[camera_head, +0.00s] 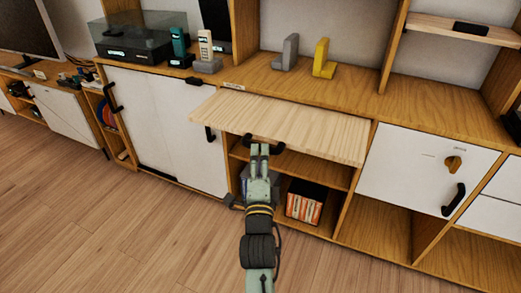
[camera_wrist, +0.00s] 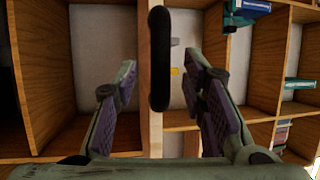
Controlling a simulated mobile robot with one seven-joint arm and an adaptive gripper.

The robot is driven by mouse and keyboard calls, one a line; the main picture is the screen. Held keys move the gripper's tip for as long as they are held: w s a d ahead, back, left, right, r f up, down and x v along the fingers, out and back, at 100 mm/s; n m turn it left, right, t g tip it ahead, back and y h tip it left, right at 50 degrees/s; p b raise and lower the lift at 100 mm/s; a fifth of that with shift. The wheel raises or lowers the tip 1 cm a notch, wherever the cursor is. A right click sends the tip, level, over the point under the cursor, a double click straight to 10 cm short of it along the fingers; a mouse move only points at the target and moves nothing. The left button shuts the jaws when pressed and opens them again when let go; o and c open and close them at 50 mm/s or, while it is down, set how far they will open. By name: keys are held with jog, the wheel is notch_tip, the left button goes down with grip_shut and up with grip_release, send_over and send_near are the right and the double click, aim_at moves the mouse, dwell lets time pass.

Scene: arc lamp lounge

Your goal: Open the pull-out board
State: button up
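The pull-out board (camera_head: 290,122) is a pale wooden panel jutting out flat from the cabinet, above an open shelf bay. Its black handle (camera_head: 278,146) is on the front edge, partly hidden by my gripper (camera_head: 259,150). In the wrist view the board (camera_wrist: 151,125) shows edge-on as a narrow strip, with the black bar handle (camera_wrist: 159,60) running along it. My gripper (camera_wrist: 161,72) is open there, its fingers on either side of the handle and board edge with gaps visible on both sides. I see no finger touching the handle.
Books (camera_head: 305,202) sit in the bay below. The wooden floor (camera_head: 110,220) in front is clear.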

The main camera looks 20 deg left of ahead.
jog(key=v, duration=0.3)
jog(key=shift+s, duration=0.15)
dwell(0.3)
